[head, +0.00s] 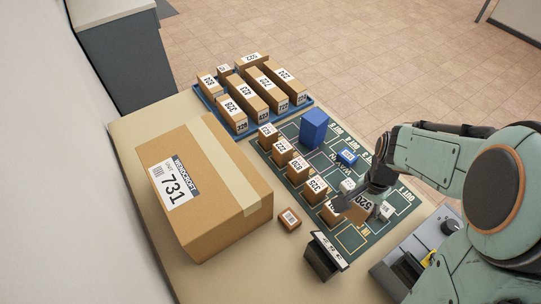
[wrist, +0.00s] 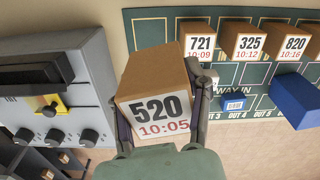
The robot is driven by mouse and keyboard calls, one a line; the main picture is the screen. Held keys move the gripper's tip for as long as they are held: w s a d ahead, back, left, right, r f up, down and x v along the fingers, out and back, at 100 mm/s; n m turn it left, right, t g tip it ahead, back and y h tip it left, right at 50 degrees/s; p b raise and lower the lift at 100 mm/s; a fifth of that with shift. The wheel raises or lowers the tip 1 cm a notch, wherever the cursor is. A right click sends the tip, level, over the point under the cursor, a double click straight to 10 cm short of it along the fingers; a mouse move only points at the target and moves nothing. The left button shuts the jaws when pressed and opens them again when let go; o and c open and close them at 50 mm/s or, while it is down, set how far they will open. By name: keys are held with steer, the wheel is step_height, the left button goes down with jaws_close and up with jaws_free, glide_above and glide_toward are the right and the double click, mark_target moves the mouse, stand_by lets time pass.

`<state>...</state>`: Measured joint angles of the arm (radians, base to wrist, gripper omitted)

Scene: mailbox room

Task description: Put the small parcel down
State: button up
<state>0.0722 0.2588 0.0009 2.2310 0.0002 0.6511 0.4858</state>
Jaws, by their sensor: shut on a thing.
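My gripper (head: 372,190) is shut on a small brown parcel labelled 520 (head: 361,206). In the wrist view the parcel (wrist: 150,75) sits between the two fingers (wrist: 161,108), its label "520 10:05" facing the camera. It is held over the near part of the green mat (head: 378,228), which has white outlines and "WAY IN" and "OUT" markings. The gap between parcel and mat is hard to judge. In the head view, my arm hides part of the mat.
Several brown parcels (head: 299,168) line the mat's left side. A tall blue block (head: 314,128) and a small blue block (head: 347,157) stand on it. A large carton 731 (head: 215,205), a blue tray (head: 240,137) of parcels and a grey knobbed machine (wrist: 55,95) surround it.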

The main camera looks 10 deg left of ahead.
steer(key=w+a+r+n, duration=0.2)
steer(key=a+r+n, duration=0.55)
steer(key=a, duration=0.65)
steer(key=s+a+r+n, duration=0.2)
steer(key=s+a+r, duration=0.1)
steer(key=a, duration=0.4)
steer(key=s+a+r+n, duration=0.1)
steer(key=s+a+r, duration=0.25)
steer(key=a, duration=0.25)
glide_above(193, 166)
steer(key=shift+n, duration=0.25)
steer(key=f, duration=0.6)
steer(key=s+d+f, duration=0.1)
steer(key=f, duration=0.1)
steer(key=shift+f, duration=0.4)
steer(key=shift+w+a+f, duration=0.35)
steer(key=shift+f, duration=0.1)
steer(key=shift+w+a+f, duration=0.1)
steer(key=shift+a+f, duration=0.05)
steer(key=shift+f, duration=1.55)
steer(key=shift+f, duration=0.1)
